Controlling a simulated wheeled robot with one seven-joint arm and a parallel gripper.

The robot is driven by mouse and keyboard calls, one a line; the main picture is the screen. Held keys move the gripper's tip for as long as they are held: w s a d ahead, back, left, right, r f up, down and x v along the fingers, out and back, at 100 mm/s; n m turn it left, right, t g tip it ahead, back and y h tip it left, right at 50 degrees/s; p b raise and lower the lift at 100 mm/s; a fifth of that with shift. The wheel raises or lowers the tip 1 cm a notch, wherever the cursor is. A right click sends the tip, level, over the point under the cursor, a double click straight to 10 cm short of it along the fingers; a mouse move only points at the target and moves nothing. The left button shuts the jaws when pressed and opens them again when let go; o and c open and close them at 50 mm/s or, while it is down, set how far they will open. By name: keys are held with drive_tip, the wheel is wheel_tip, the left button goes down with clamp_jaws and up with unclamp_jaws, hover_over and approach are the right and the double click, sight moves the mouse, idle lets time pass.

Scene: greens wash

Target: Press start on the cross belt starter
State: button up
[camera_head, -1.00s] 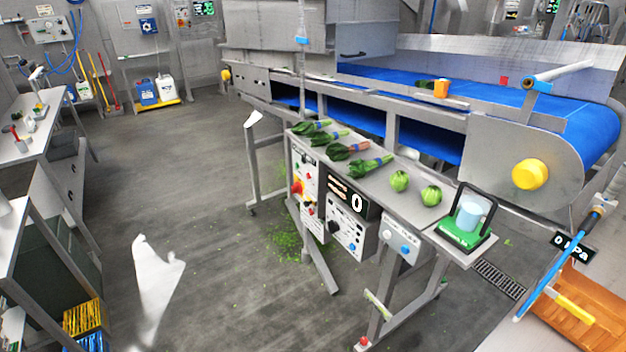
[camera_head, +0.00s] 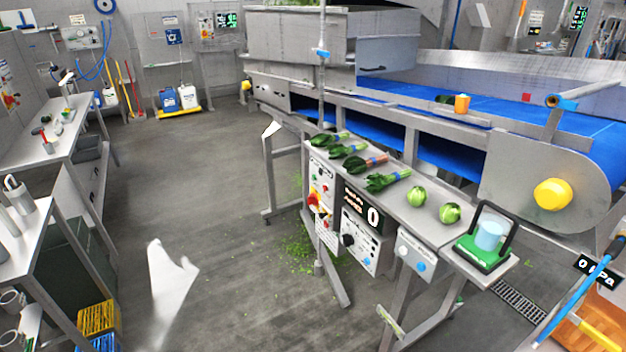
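Below the inspection table is a control panel (camera_head: 321,190) with small green and red buttons and a red-and-yellow rotary switch (camera_head: 315,202). Next to it are a dark display reading 0 (camera_head: 371,216) and a grey box with a black dial (camera_head: 348,241). Further right is a pale box (camera_head: 416,254) with a white and a blue button. The lettering is too small to tell which is the cross belt starter. A plain white shape (camera_head: 172,292), perhaps part of my arm, stands at lower left. I make out no gripper fingers.
Leafy greens (camera_head: 385,181), two round green vegetables (camera_head: 416,196) and a green scale with a beaker (camera_head: 485,246) are on the table (camera_head: 400,208). Behind is a blue conveyor belt (camera_head: 590,135). The middle-left floor (camera_head: 225,215) is clear. Benches line the left.

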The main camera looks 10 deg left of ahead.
clamp_jaws()
idle(1.6)
